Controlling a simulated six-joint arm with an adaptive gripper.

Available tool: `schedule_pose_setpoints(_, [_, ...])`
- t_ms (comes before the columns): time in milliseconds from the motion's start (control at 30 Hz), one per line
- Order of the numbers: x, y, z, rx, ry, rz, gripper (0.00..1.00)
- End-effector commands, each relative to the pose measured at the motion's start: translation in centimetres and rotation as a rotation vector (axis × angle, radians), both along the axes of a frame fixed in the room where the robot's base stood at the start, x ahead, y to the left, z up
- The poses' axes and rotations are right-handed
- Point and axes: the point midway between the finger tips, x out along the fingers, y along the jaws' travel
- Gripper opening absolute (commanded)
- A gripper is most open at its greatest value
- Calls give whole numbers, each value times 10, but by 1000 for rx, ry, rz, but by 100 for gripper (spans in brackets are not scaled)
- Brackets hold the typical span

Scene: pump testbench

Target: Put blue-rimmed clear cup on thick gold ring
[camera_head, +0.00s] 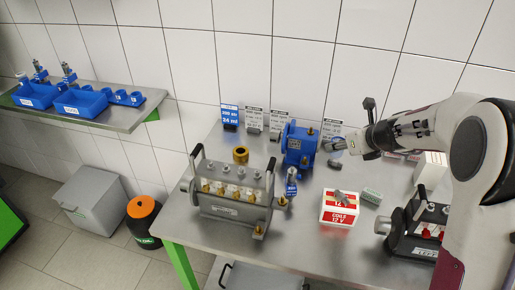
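The thick gold ring (240,154) lies on the grey table, left of the blue pump and behind the large grey pump. A small clear piece with a blue rim, which looks like the cup (338,143), is at the tip of my gripper (343,146), just right of the blue pump. My gripper reaches in from the right, pointing left. The fingers are small and overlap the cup, so I cannot tell whether they grip it or only stand beside it.
The blue pump (299,146) stands between my gripper and the gold ring. The large grey pump (232,196) is in front of the ring. Label cards (279,119) line the back.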

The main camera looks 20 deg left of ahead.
Motion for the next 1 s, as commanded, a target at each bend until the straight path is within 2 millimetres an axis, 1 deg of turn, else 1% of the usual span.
schedule_pose_setpoints(667, [0,0,77,0,-3,-1,3])
schedule_pose_setpoints(867, [10,26,78,2,-2,39,3])
schedule_pose_setpoints(1000, [17,49,80,4,-3,71,3])
